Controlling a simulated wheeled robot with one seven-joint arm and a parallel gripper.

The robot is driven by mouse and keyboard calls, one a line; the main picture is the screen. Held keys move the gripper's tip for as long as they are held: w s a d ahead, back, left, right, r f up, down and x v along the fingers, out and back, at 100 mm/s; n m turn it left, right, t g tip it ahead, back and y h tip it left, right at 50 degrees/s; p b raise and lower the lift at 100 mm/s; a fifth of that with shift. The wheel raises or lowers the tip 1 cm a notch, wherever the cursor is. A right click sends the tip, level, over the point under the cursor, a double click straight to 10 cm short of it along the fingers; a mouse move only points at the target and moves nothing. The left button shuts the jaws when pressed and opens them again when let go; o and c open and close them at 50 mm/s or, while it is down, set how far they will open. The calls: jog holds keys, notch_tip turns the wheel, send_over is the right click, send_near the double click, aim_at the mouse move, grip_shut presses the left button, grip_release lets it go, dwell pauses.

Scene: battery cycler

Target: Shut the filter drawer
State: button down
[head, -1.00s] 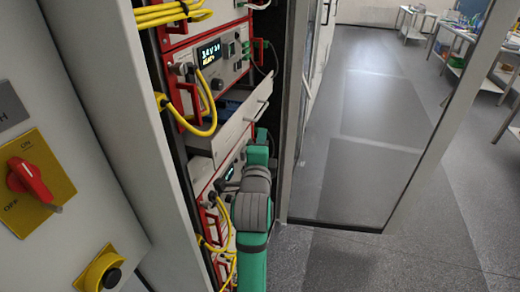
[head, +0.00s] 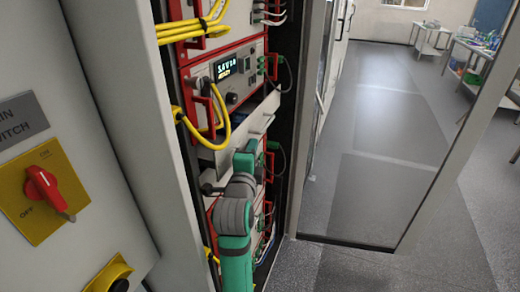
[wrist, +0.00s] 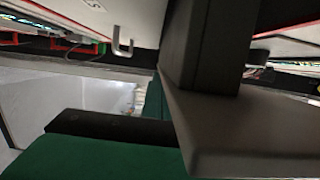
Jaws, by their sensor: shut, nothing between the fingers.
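The filter drawer (head: 236,138) is the pale panel with a small metal handle (head: 263,126) in the middle of the rack in the head view. In the wrist view a metal hook-shaped handle (wrist: 123,46) shows on a pale panel at the upper left. My gripper (wrist: 205,85) is a large dark shape in the wrist view, shut and empty, apart from that handle in the picture. In the head view my green and grey arm hides the gripper, below the drawer front.
A red-framed unit with a lit display (head: 230,68) sits above the drawer, with a yellow cable (head: 222,125) hanging in front of the drawer's left part. A switch panel (head: 42,190) is at left.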

jog(key=shift+w+a, duration=0.25)
jog(key=shift+a, duration=0.25)
jog(key=shift+w+a, duration=0.25)
jog(key=shift+a, duration=0.2)
jog(key=shift+d, duration=0.1)
jog(key=shift+s+d, duration=0.25)
